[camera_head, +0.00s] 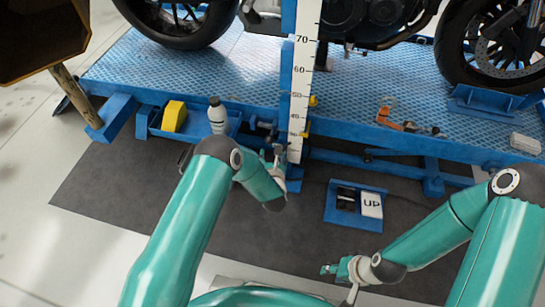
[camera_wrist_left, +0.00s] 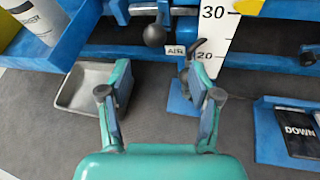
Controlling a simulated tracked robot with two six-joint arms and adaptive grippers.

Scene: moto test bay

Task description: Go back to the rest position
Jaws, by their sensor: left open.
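My left gripper (camera_head: 277,155) is in front of the blue motorcycle lift, by the foot of the white height scale (camera_head: 300,85). In the left wrist view its two fingers (camera_wrist_left: 160,100) stand wide apart with nothing between them. A black ball-ended lever (camera_wrist_left: 154,36) and a tag marked AIR are just beyond the fingers. My right gripper (camera_head: 338,268) is low at the front right, over the floor and apart from the lift. Its fingers are too small to judge.
A blue tray (camera_head: 152,125) on the lift's side holds a yellow block (camera_head: 174,116) and a white bottle (camera_head: 217,115). A pedal box (camera_head: 340,218) marked UP lies on the dark mat. An orange-handled tool (camera_head: 390,119) lies on the lift (camera_head: 240,65). A metal tray (camera_wrist_left: 85,88) is near the left finger.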

